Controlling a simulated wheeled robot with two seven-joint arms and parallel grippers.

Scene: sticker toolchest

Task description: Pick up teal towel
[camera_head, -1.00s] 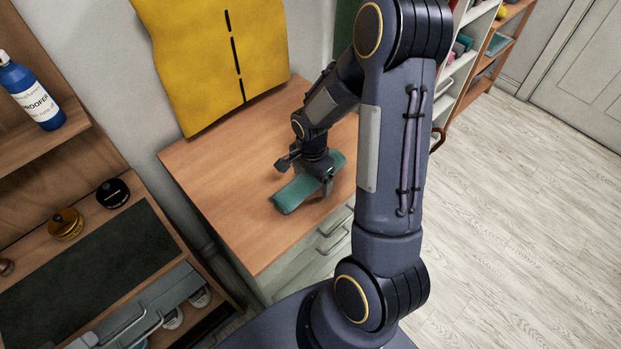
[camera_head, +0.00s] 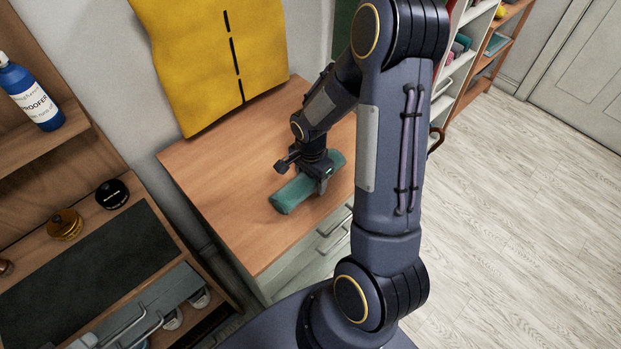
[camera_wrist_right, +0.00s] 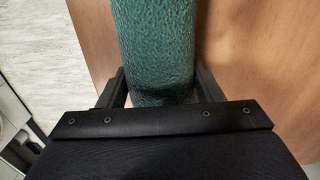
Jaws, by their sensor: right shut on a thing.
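The teal towel (camera_head: 290,196) is a rolled bundle lying on top of a wooden-topped cabinet (camera_head: 225,215). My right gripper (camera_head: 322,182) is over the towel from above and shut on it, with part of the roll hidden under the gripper. In the right wrist view, the textured towel (camera_wrist_right: 155,45) runs up between the two dark fingers (camera_wrist_right: 160,90), one on each side of it. The towel appears to rest on the wooden top; I cannot tell of any gap beneath it. My left gripper is not in view.
A yellow hanging sheet (camera_head: 212,55) is behind the cabinet. At left, a wooden shelf unit holds a blue bottle (camera_head: 32,92), a black tin (camera_head: 112,194) and a gold tin (camera_head: 65,224). Shelves (camera_head: 462,65) stand at the upper right. Pale floor (camera_head: 520,230) is clear at right.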

